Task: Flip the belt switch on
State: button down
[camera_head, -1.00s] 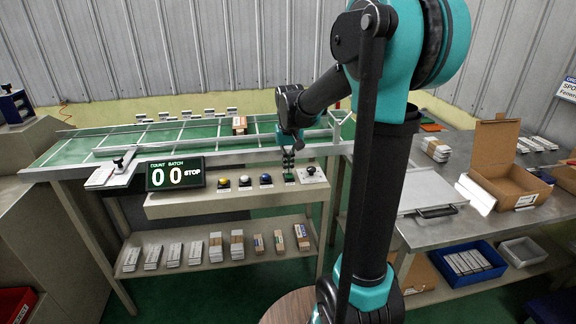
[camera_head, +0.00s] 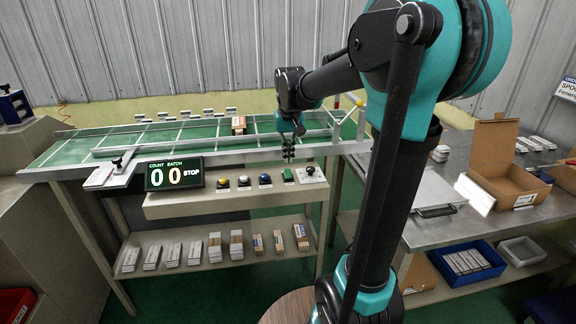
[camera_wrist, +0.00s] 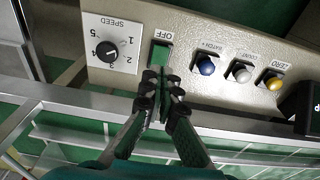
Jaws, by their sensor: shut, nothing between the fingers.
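The belt switch (camera_head: 288,175) is a green rocker on the beige control panel (camera_head: 185,206), right of the row of buttons. In the wrist view the green switch (camera_wrist: 161,54) sits beside the printed word OFF. My gripper (camera_head: 288,153) is shut and empty, above and slightly behind the switch in the head view. In the wrist view its dark fingertips (camera_wrist: 161,86) are close to the switch's near edge and hide part of it; I cannot tell whether they touch. The display (camera_head: 174,174) reads 00 and STOP.
The speed knob (camera_wrist: 107,49) is beside the switch, with blue (camera_wrist: 206,66), white (camera_wrist: 241,72) and yellow (camera_wrist: 272,81) buttons on the other side. The conveyor's metal rail (camera_wrist: 75,97) runs close under the fingers. A brown box (camera_head: 238,125) stands on the green belt.

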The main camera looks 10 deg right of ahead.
aim_at(287, 171)
notch_tip(287, 171, up, 7)
jog(key=shift+s+f, duration=0.2)
jog(key=shift+s, duration=0.2)
jog(key=shift+r, duration=0.1)
notch_tip(287, 171, up, 2)
jog(key=shift+s+r+t, duration=0.1)
jog(key=shift+t, duration=0.4)
jog(key=x, duration=1.4)
